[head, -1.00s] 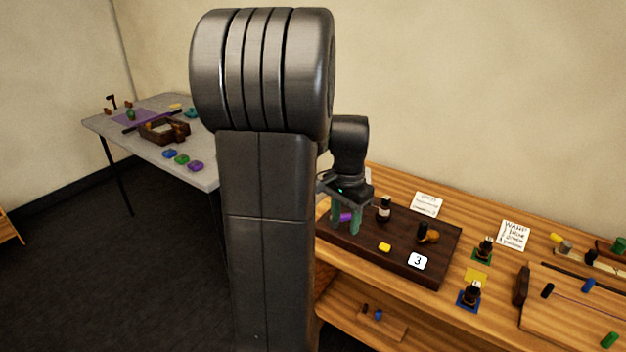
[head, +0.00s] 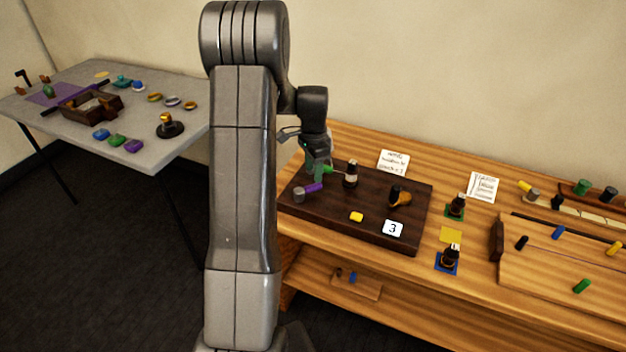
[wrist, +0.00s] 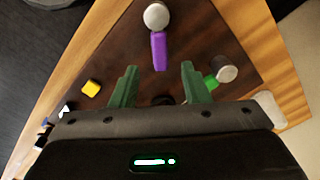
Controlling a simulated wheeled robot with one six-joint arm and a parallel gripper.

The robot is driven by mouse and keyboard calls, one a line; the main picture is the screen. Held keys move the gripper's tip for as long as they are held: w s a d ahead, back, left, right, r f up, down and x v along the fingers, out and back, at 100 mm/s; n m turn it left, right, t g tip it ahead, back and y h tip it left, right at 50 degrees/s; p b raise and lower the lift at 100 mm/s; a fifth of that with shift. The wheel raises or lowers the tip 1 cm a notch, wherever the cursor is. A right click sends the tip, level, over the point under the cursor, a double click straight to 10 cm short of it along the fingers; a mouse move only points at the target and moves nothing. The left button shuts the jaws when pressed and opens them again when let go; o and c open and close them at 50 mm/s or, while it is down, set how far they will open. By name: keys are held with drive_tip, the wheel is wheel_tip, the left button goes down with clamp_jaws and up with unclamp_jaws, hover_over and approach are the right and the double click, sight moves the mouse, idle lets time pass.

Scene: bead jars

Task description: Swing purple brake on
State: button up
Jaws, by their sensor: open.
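The purple brake (head: 314,188) is a short purple bar on a round grey post (head: 299,195), near the left end of a dark board (head: 330,222). In the wrist view the purple bar (wrist: 158,50) points from its pale round post toward my gripper. My gripper (head: 320,176) is just behind the bar in the head view. Its green fingers are spread in the wrist view (wrist: 159,69), with the bar's near end just ahead of the gap and nothing between them. Whether a finger touches the bar cannot be told.
A dark bottle (head: 350,175), an orange-brown piece (head: 401,198), a yellow block (head: 356,217) and a "3" card (head: 393,228) are on the board. A grey table (head: 170,150) stands left.

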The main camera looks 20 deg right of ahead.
sight(314, 185)
drive_tip(key=shift+f, duration=2.65)
clamp_jaws()
